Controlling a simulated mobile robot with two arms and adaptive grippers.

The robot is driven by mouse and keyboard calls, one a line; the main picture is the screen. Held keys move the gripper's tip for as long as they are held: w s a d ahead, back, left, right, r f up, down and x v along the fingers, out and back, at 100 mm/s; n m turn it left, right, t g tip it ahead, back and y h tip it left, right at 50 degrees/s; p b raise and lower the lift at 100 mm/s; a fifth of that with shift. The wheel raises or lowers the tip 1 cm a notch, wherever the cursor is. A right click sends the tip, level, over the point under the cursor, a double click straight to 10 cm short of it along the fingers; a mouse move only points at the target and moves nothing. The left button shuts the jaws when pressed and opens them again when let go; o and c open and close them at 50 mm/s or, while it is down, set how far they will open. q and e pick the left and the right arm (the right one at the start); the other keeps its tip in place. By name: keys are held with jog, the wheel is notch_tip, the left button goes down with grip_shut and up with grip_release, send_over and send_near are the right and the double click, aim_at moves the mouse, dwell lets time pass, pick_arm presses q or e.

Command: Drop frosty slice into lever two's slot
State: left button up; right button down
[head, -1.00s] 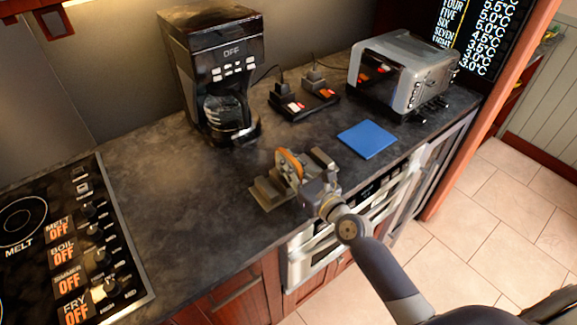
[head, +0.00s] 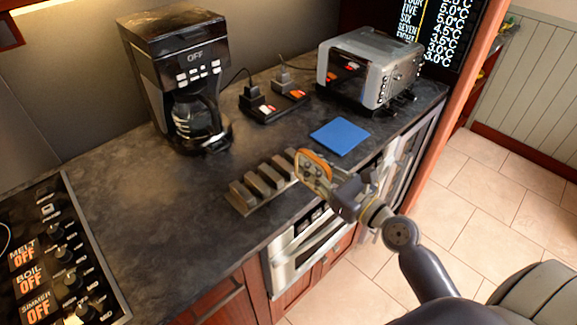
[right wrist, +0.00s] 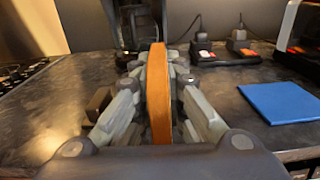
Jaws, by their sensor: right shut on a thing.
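My right gripper (head: 320,174) is shut on a bread slice (head: 307,165) with an orange-brown crust. The slice is upright, at the right end of the grey slotted rack (head: 240,196) and seemingly above the counter. In the right wrist view the slice (right wrist: 158,100) stands on edge between the two fingers (right wrist: 158,80). Its frost cannot be made out. The silver toaster (head: 385,62) stands at the back right, with dark levers and knobs (head: 402,98) low on its right end. Its slots are hard to see. My left gripper is out of view.
A blue square (head: 340,136) lies between rack and toaster. A coffee maker (head: 180,75) and a switched power strip (head: 272,106) stand at the back. A cooktop (head: 60,255) is at left. Counter left of the rack is clear.

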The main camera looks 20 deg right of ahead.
jog(key=s+a+f+m+h, duration=0.2)
jog(key=s+a+h, duration=0.3)
jog(key=s, duration=0.8)
jog(key=shift+a+m+t+h+b, duration=0.3)
jog(key=shift+a+m+t+b, duration=0.15)
jog(key=shift+a+m, duration=0.45)
jog(key=shift+f, duration=0.1)
dwell(0.6)
